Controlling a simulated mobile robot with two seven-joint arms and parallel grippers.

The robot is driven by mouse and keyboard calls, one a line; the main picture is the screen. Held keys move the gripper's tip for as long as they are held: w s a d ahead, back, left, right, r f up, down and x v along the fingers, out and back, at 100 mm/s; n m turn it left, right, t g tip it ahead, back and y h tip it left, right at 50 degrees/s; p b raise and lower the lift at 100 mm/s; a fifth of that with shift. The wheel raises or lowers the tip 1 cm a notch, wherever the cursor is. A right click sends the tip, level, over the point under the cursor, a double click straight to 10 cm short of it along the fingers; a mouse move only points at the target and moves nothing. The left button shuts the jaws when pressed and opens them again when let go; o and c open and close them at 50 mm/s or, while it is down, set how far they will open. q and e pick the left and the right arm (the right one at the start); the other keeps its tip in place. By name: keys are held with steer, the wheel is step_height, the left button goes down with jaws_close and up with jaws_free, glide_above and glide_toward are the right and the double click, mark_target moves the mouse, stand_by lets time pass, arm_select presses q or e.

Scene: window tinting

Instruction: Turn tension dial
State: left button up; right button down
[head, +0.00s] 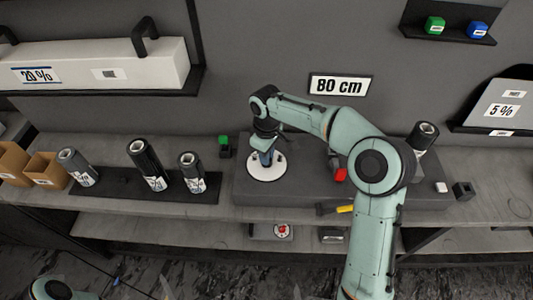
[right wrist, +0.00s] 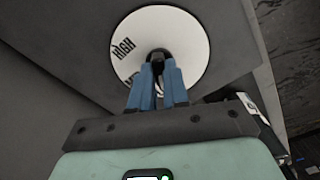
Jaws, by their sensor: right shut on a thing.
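The tension dial's white round face (head: 256,170) lies on top of a dark grey block (head: 300,190) in the middle of the bench. My right gripper (head: 267,158) points down over the dial and is shut on its dark knob. In the right wrist view the gripper's blue fingers (right wrist: 158,75) close on the dark knob (right wrist: 157,55) at the centre of the white face (right wrist: 185,30). The word HIGH shows on the face, left of the knob; other lettering is partly hidden by the fingers. My left gripper is not in view; only part of my left arm shows at bottom left.
Several dark rolls stand on a black tray (head: 115,188) at left. A red object (head: 341,175), a yellow-handled tool (head: 345,209) and another roll (head: 424,135) are at right. An 80 cm sign (head: 340,86) hangs behind.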

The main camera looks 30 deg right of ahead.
steer(key=c, duration=1.1)
jaws_free()
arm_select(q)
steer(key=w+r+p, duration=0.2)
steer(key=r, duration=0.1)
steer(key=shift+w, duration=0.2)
arm_select(e)
step_height(320, 180, up, 13)
steer(key=shift+r, duration=0.2)
steer(key=shift+f, duration=0.1)
